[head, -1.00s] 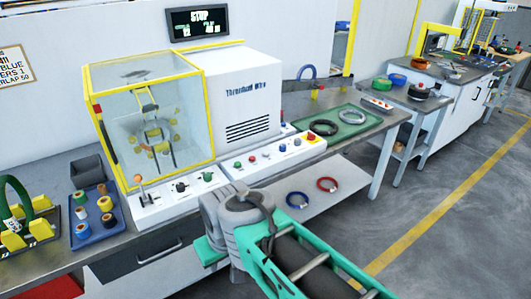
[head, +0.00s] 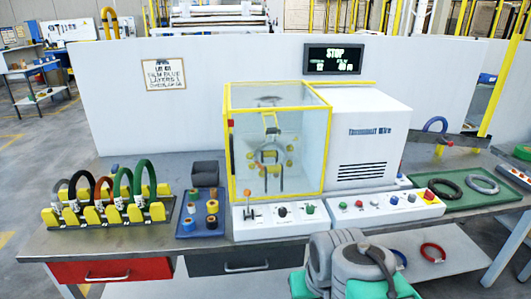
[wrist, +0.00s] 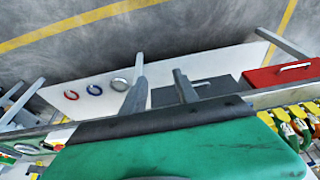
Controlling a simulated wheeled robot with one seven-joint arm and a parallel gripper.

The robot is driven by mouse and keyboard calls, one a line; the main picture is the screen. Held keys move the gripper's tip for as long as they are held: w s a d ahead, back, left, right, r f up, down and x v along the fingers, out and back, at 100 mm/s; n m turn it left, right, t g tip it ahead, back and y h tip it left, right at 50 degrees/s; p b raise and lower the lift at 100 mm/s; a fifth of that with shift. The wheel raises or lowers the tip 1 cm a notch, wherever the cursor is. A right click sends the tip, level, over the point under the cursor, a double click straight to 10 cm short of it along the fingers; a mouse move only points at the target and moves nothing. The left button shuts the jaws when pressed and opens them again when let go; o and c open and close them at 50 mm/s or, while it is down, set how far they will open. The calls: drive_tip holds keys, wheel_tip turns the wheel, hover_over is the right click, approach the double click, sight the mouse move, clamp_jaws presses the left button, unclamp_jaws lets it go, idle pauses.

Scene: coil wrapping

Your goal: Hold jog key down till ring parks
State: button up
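The wrapping machine (head: 370,120) stands on the bench with a yellow-framed clear guard box (head: 230,150). Inside the box is a ring holder with rollers (head: 270,157); whether a ring sits there is hard to tell. In front are a left control panel (head: 262,228) with a lever, black knob and green button, and a right panel (head: 375,213) with green, blue, pale and red buttons. Labels are too small to read, so I cannot tell the jog key. The display (head: 335,59) reads STOP. My gripper (wrist: 158,63) is open and empty, apart from the panels; the head view hides it.
A rack of coloured rings (head: 105,215) and a blue tray of rolls (head: 188,228) stand at left. A low shelf (wrist: 70,75) holds loose rings. A red drawer (head: 75,271) is at front left.

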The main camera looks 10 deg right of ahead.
drive_tip(key=shift+c, duration=0.4)
clamp_jaws()
idle(1.3)
